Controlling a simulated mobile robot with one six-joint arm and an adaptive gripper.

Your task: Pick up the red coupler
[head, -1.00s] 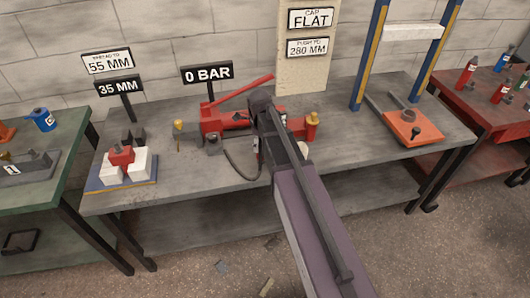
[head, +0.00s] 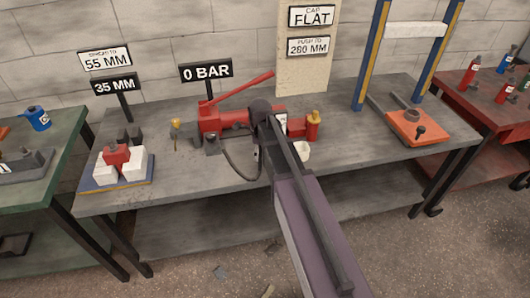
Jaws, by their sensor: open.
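My arm (head: 315,215) reaches up from the bottom of the head view to the middle of the bench, with a dark joint (head: 261,107) at its far end. I cannot make out my gripper's fingers; the arm hides that place. I cannot single out the red coupler for sure. A red hand pump (head: 212,119) with a raised red handle lies left of the arm's end, partly covered by it. A red piece (head: 116,154) sits between white blocks at the left. A dark hose (head: 233,170) curves from the pump toward the arm.
The grey bench (head: 190,185) has free room at its front left. Signs (head: 206,72) and a tall board stand behind. A blue-and-yellow frame (head: 371,55) rises at the right beside an orange plate (head: 420,127). A white cup (head: 302,151) is close to my arm.

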